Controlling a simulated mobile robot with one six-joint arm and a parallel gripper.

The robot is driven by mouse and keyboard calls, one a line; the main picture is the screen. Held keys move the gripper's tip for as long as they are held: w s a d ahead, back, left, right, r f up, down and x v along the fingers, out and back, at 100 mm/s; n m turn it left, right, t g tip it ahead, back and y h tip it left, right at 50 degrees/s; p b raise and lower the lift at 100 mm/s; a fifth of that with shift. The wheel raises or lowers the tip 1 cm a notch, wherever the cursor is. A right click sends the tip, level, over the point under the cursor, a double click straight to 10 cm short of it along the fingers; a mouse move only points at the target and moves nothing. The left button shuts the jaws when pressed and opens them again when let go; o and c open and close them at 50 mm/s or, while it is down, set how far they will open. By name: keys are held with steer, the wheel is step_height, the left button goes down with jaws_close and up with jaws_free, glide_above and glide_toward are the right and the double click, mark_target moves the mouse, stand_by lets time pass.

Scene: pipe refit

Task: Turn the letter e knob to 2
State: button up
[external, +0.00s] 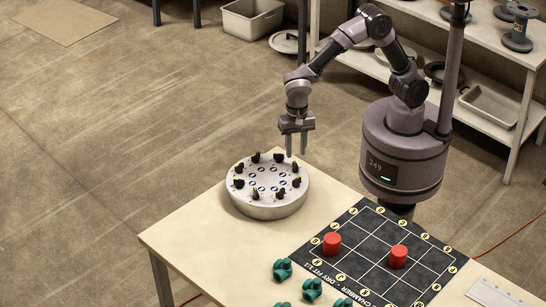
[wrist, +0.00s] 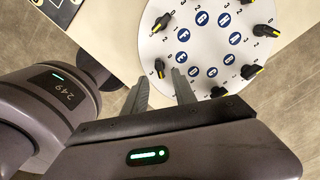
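The round white knob plate (external: 268,214) stands on the table, with several black knobs with yellow pointers around its rim and blue letter discs inside them. It fills the upper right of the wrist view (wrist: 212,48). My gripper (external: 296,154) hangs pointing down above the plate's far right edge. Its two fingers are apart and empty in the wrist view (wrist: 159,78). One black knob (wrist: 160,68) appears just beyond and between the fingertips, apparently without contact.
A black grid mat (external: 350,245) with two red cylinders (external: 332,243) (external: 398,256) lies on the table right of the plate. Shelves (external: 478,60) stand behind my base.

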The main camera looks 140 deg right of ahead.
mark_target(295, 164)
step_height(295, 164, up, 12)
steer(key=p, duration=0.4)
steer(key=s+a+r+n+t, duration=0.2)
steer(key=s+a+r+n, duration=0.45)
steer(key=a, duration=0.25)
steer(key=s+a+n+t+y, duration=0.2)
steer(key=s+a+n+t, duration=0.1)
steer(key=s+a+n, duration=0.6)
steer(key=s+n+b, duration=0.1)
steer(key=s+n, duration=0.3)
steer(key=shift+s+a+t, duration=0.3)
steer(key=shift+t, duration=0.1)
